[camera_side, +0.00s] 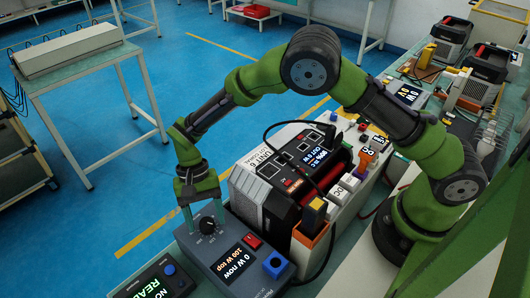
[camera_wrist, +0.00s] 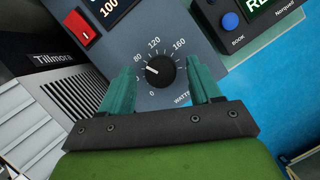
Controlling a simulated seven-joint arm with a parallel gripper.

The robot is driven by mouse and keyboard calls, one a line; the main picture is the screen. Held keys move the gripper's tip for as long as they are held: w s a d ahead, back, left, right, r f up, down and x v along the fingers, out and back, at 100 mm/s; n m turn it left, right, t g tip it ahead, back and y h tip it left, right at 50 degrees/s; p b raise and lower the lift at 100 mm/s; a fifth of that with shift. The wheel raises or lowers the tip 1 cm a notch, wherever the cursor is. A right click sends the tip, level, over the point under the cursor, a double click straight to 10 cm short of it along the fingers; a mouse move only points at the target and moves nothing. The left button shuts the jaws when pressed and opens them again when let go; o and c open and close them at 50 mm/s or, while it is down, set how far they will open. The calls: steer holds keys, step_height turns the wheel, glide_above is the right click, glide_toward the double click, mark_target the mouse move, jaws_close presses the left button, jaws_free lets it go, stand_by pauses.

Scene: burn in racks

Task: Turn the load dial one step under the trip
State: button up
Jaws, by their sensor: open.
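The load dial (camera_wrist: 161,71) is a round black knob with a short white mark, on a grey panel with a watt scale printed around it. The mark points left, toward the low end of the scale; the exact step is hard to read. In the side view the dial (camera_side: 208,225) sits on the grey load box (camera_side: 226,210). The box display (camera_side: 237,262) reads 0 W now and 100 W top. My gripper (camera_side: 197,212) is open above the dial. In the wrist view its teal fingers (camera_wrist: 160,75) stand on either side of the knob, with gaps showing.
A red switch (camera_side: 252,241) and a blue knob (camera_side: 275,264) are on the load box. A booking box with a blue button (camera_wrist: 230,20) stands beside it. The Tillmore unit (camera_wrist: 62,75) stands close on the other side.

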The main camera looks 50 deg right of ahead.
steer(key=v, duration=1.6)
steer(key=shift+r, duration=0.4)
steer(key=shift+w, duration=0.1)
steer(key=s+d+r+t, duration=0.5)
steer(key=s+d+r, duration=0.1)
steer(key=s+d, duration=0.4)
steer(key=s+d+r+n+t, duration=0.1)
steer(key=s+d+r+t, duration=0.5)
steer(key=s+d, duration=0.4)
steer(key=shift+n, duration=0.3)
